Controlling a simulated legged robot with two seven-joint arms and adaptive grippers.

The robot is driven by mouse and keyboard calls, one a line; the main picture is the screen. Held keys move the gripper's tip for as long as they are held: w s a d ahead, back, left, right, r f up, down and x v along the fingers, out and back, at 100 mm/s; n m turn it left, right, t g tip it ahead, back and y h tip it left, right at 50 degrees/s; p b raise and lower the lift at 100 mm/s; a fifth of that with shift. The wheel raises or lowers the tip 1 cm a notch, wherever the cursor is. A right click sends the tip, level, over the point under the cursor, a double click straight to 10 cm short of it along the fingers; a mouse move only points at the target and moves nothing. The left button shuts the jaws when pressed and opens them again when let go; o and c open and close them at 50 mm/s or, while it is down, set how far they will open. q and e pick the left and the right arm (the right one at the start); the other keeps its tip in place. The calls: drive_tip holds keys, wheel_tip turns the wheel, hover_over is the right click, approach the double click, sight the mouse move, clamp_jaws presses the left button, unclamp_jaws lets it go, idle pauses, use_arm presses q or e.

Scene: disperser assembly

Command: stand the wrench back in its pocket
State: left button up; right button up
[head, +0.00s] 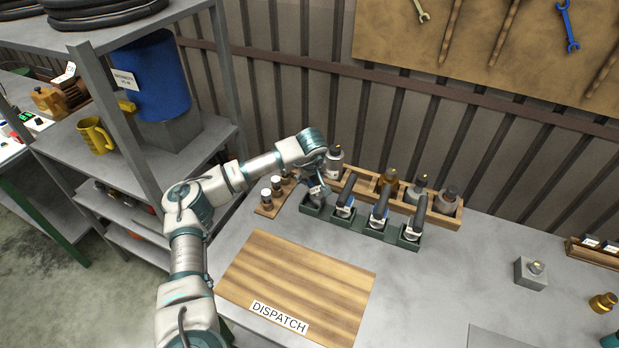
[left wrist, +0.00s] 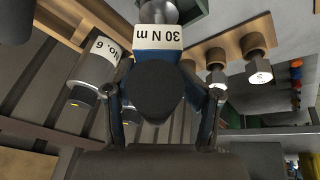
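The wrench (left wrist: 158,62), with a dark end cap, blue body and a "30 N m" label, fills the middle of the left wrist view. My left gripper (left wrist: 161,95) has a finger on each side of it and looks shut on it. The wrench's steel head points at a green edge; how deep it sits is hidden. In the head view my left gripper (head: 316,190) is over the leftmost pocket of the dark green rack (head: 375,229), largely covering wrench and pocket. Several other wrenches with dark handles (head: 379,207) stand in the pockets to the right. My right gripper is not in view.
A wooden rack of bottles (head: 433,203) stands close behind the green rack. The wooden DISPATCH board (head: 300,280) in front is bare, and the grey bench to the right is mostly free.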

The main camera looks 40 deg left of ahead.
sight(314, 178)
use_arm(q)
drive_tip(key=v, duration=0.7)
drive_tip(key=d+p+v, duration=0.1)
drive_tip(key=v, duration=0.3)
drive_tip(key=shift+w, duration=0.15)
drive_tip(key=shift+r, duration=0.25)
drive_tip(key=shift+d+r, duration=0.1)
drive_tip(key=shift+r, duration=0.15)
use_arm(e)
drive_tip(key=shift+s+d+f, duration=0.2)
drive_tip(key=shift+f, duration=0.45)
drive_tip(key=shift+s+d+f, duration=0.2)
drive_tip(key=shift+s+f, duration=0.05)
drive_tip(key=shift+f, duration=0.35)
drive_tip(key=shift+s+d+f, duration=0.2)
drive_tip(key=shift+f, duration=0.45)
